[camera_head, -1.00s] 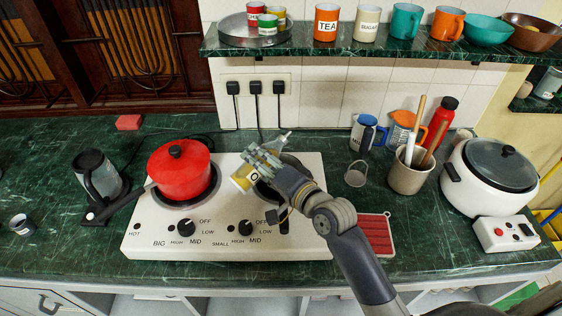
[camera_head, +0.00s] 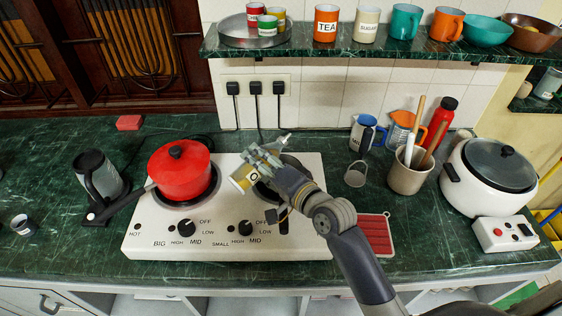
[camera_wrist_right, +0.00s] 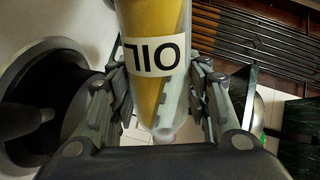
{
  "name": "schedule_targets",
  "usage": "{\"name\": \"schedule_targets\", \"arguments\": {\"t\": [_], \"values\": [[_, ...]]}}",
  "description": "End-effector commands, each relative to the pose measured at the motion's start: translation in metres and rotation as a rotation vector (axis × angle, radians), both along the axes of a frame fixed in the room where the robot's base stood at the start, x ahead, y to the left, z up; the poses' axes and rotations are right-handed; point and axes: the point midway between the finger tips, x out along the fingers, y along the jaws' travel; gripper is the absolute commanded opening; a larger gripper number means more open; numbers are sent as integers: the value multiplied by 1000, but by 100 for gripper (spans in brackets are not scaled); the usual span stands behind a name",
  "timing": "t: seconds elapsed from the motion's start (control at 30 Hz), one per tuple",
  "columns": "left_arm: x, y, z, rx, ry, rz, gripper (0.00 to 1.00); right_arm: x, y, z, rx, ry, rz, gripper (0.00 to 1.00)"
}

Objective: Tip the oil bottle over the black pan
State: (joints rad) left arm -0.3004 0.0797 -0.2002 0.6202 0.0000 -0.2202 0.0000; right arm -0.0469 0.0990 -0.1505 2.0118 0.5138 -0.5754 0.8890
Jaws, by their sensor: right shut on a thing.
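My right gripper (camera_head: 262,163) is shut on the oil bottle (camera_head: 241,181), above the right side of the white stove. The bottle is yellow with a white label and is strongly tilted, its wide yellow end to the lower left. In the right wrist view the bottle (camera_wrist_right: 153,20) is between the fingers, its OIL label upside down and its narrow end towards the palm. The black pan (camera_wrist_right: 62,85) shows beside the bottle in that view. In the head view my gripper and arm hide much of the pan (camera_head: 294,161). My left gripper is out of view.
A red pot (camera_head: 180,176) sits on the left burner of the white stove (camera_head: 145,238). A grey kettle (camera_head: 98,175) stands left of it. A utensil holder (camera_head: 408,177) and a white cooker (camera_head: 490,180) stand to the right. A shelf (camera_head: 330,48) runs above the back.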

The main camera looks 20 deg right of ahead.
Motion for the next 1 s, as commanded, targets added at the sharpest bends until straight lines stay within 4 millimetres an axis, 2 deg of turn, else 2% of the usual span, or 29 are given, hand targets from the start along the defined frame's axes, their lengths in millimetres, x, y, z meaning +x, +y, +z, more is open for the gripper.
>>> {"name": "schedule_targets", "arguments": {"t": [1.0], "values": [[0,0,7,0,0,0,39,-1,2,0,57,25,-1,10]]}}
